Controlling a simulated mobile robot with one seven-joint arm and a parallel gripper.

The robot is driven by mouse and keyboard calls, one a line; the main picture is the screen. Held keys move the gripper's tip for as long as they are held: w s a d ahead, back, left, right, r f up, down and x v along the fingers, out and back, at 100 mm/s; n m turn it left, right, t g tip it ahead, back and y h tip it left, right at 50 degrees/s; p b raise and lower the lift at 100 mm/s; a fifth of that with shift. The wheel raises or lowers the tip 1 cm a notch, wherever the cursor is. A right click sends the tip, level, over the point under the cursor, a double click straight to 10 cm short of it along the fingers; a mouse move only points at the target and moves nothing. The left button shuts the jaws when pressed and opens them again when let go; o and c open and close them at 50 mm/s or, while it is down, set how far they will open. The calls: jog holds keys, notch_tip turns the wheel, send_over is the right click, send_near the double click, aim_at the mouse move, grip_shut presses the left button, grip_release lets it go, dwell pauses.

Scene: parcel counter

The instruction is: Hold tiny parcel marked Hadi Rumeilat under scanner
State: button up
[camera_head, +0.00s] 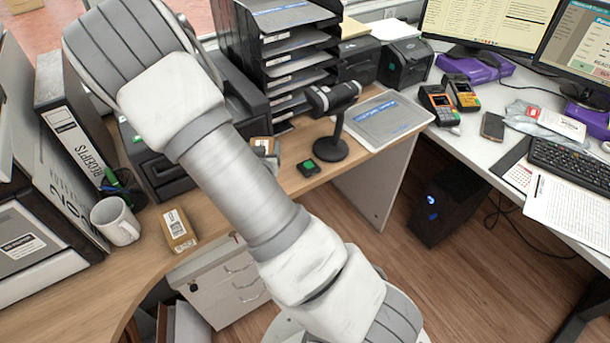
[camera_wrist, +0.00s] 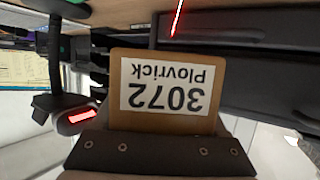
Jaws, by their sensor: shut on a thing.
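My gripper (camera_wrist: 165,140) is shut on a small brown parcel (camera_wrist: 168,124) in the wrist view. Its white label faces the wrist camera upside down and reads "3072 Plovrick"; I see no name Hadi Rumeilat on it. In the head view my arm hides most of the gripper, and a bit of brown parcel (camera_head: 262,143) shows beside the arm. The black scanner (camera_head: 332,98) stands on its stand to the right of it. In the wrist view the scanner (camera_wrist: 52,104) is left of the parcel, apart from it, its window lit red. A red line falls beyond the parcel.
Another small brown parcel (camera_head: 178,230) with an unreadable label lies on the wooden desk near a white mug (camera_head: 115,221). A small black device with a green top (camera_head: 308,167) lies by the scanner base. Letter trays (camera_head: 285,60) and a grey mailer (camera_head: 388,118) are behind.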

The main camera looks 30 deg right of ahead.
jog(key=s+d+f+m+g+h, duration=0.1)
jog(key=s+d+m, duration=0.1)
jog(key=s+d+f+m+g+h+b, duration=0.1)
jog(key=s+d+f+m+g+h, duration=0.1)
jog(key=s, duration=0.1)
jog(key=s+d+f+m+g+h+b, duration=0.1)
jog(key=s+d+f+m+g+h, duration=0.1)
jog(key=s+d, duration=0.1)
jog(key=shift+d+m, duration=0.1)
jog(key=shift+m, duration=0.2)
jog(key=shift+w+d+p, duration=0.15)
jog(key=shift+w+p, duration=0.3)
jog(key=shift+w, duration=2.85)
jog(key=shift+r, duration=0.1)
